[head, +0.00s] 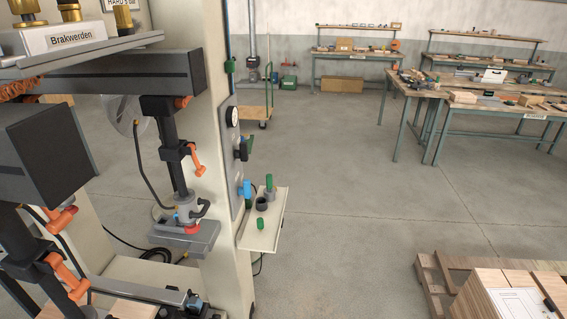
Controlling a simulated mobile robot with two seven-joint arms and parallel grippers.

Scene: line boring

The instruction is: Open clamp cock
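The machine's cream column (207,150) stands left of centre in the head view. On its right side is a grey panel with a round gauge (233,116) at the top. Below the gauge is a dark valve with a green handle (246,146). Lower still is a blue valve or fitting (245,188). A small green piece (229,66) sits on a blue line above the gauge. No label shows which of these is the clamp cock, and I cannot tell its setting. Neither of my grippers is in view.
A small cream shelf (265,238) with green-topped pieces juts from the column below the valves. Dark beams carry clamps with orange handles (196,160) at left. A pallet with boards (435,287) lies lower right. Workbenches (465,118) stand behind. The middle floor is clear.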

